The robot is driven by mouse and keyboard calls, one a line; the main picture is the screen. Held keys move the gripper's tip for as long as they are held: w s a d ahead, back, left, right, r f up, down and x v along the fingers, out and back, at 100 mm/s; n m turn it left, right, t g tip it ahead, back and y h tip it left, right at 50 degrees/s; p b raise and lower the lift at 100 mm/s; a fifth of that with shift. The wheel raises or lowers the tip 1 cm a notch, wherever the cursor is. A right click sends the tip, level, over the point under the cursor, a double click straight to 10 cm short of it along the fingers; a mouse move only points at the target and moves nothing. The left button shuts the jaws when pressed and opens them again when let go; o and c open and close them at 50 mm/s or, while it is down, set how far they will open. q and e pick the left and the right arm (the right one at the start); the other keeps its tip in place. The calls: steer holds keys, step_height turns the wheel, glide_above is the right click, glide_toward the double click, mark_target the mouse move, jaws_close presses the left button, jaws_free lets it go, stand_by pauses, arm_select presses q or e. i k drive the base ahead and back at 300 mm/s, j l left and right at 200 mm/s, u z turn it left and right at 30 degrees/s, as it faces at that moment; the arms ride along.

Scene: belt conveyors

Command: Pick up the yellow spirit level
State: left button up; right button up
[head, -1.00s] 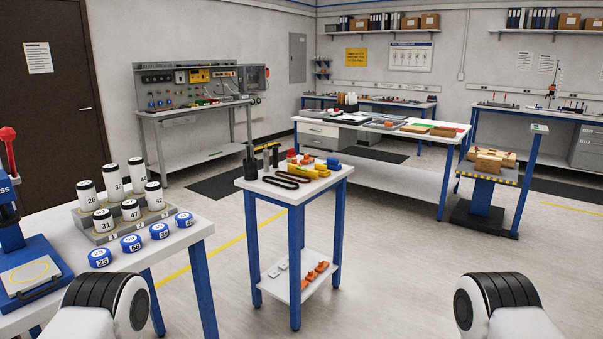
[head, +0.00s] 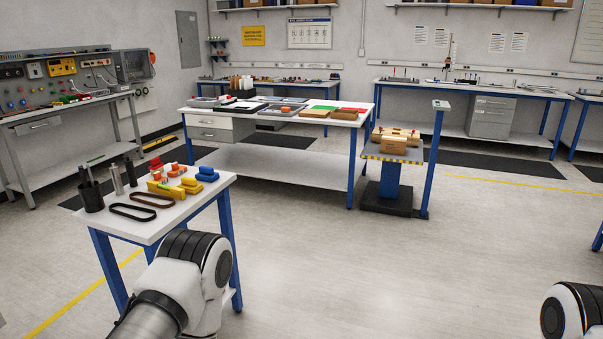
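Several small yellow pieces (head: 166,189) lie among other items on a small white-topped table with blue legs, at the left of the head view. One of them may be the yellow spirit level, but at this size I cannot tell which. Part of my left arm shows in front of this table and hides some of its legs and lower shelf. Part of my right arm shows at the bottom right corner. Neither gripper is in view.
The small table (head: 147,232) also holds two dark belts, a black cup (head: 91,196), and orange, red and blue pieces (head: 207,174). A long workbench (head: 272,170) and a blue stand with boxes (head: 397,147) stand behind. The floor (head: 400,270) at centre right is clear.

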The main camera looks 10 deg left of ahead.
mark_target(177, 193)
steer(key=i+l, duration=0.1)
steer(key=i, duration=0.5)
steer(key=i+l, duration=0.1)
steer(key=i, duration=0.55)
steer(key=i+l+u, duration=0.1)
steer(key=i, duration=0.5)
